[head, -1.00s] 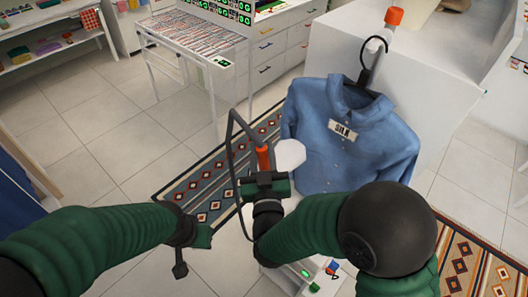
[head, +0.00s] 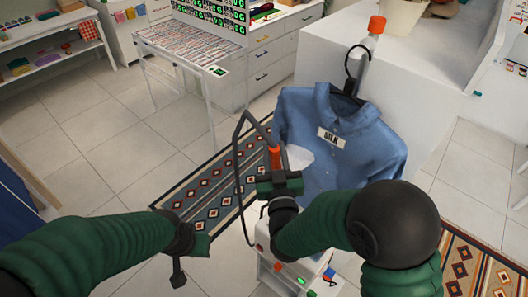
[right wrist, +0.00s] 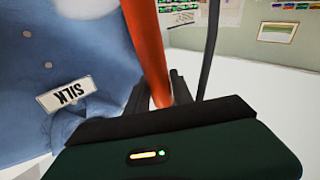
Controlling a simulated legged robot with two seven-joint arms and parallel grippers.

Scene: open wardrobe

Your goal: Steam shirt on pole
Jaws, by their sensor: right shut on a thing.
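A blue shirt (head: 340,140) with a white SILK tag (head: 331,138) hangs from a black hanger on a white, orange-tipped pole (head: 362,62). It fills the left of the right wrist view (right wrist: 60,50). My right gripper (head: 276,172) is shut on the orange steamer handle (head: 274,157), which also shows in the right wrist view (right wrist: 147,45). The white steamer head (head: 298,158) overlaps the shirt's left front; I cannot tell whether it touches. My left gripper (head: 186,256) is low at left, away from the shirt; its jaws are unclear.
The white steamer base (head: 262,236), with red and green buttons, stands below my right arm. A dark hose (head: 238,150) loops left of the handle. A white block (head: 425,90) stands behind the shirt. A patterned rug (head: 195,190) and open tiled floor lie left.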

